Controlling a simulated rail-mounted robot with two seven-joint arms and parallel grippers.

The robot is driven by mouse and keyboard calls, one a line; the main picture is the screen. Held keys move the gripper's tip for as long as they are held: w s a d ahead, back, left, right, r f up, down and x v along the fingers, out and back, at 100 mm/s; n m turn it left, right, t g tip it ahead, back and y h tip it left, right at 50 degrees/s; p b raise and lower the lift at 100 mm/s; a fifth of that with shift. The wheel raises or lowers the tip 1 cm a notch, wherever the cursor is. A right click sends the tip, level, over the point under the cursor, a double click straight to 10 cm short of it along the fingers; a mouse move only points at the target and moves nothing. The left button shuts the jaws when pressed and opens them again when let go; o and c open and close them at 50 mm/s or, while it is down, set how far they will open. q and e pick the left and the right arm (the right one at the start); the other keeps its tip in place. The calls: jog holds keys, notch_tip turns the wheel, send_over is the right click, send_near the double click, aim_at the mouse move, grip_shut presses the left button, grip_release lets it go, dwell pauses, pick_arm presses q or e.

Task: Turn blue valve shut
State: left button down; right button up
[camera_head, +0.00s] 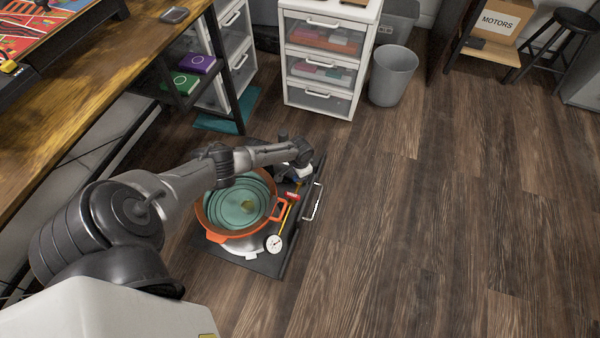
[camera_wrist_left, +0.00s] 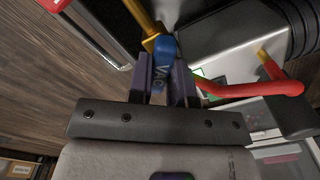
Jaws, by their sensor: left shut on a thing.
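The blue valve (camera_wrist_left: 165,72), with lettering on it, sits at the end of a yellow brass pipe (camera_wrist_left: 142,18) in the left wrist view. My left gripper (camera_wrist_left: 165,76) is shut on the blue valve, with one dark finger on each side of it. In the head view, my left arm reaches over the pump station and my left gripper (camera_head: 301,172) is at its back right corner, where the arm mostly hides the valve. My right gripper is not in view.
The dark tray with a handle (camera_head: 313,202) rests on the wood floor. A wooden workbench (camera_head: 90,75) runs along the left. A white drawer unit (camera_head: 327,55) and a grey bin (camera_head: 393,76) stand behind. The floor to the right is clear.

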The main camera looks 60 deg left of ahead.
pick_arm(q)
jog(key=m, duration=0.6)
jog(key=shift+m, duration=1.8)
jog(key=c, duration=1)
grip_release()
jog(key=shift+c, duration=0.2)
